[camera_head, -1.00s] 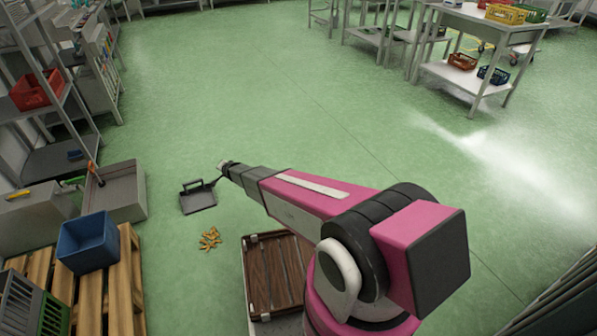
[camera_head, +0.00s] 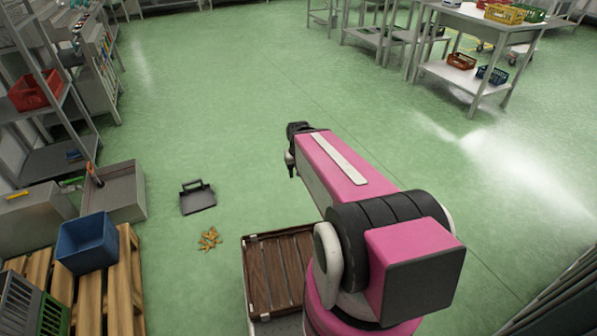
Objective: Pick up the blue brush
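A small dark blue object (camera_head: 75,154) lies on the low shelf of the rack at the left; it may be the blue brush, but it is too small to tell. My arm reaches up from the bottom right over the green floor, its wrist bent down at the far end. My gripper (camera_head: 292,172) is mostly hidden behind the arm, far to the right of the blue object. Its fingers do not show clearly, so I cannot tell whether it is open or holds anything.
A dark dustpan (camera_head: 198,199) and a small orange-brown pile (camera_head: 209,239) lie on the floor. A grey basin (camera_head: 122,196), a blue crate (camera_head: 87,244) on a wooden pallet (camera_head: 128,285) and a rack stand left. A brown slatted tray (camera_head: 278,275) is beside my arm. The middle floor is clear.

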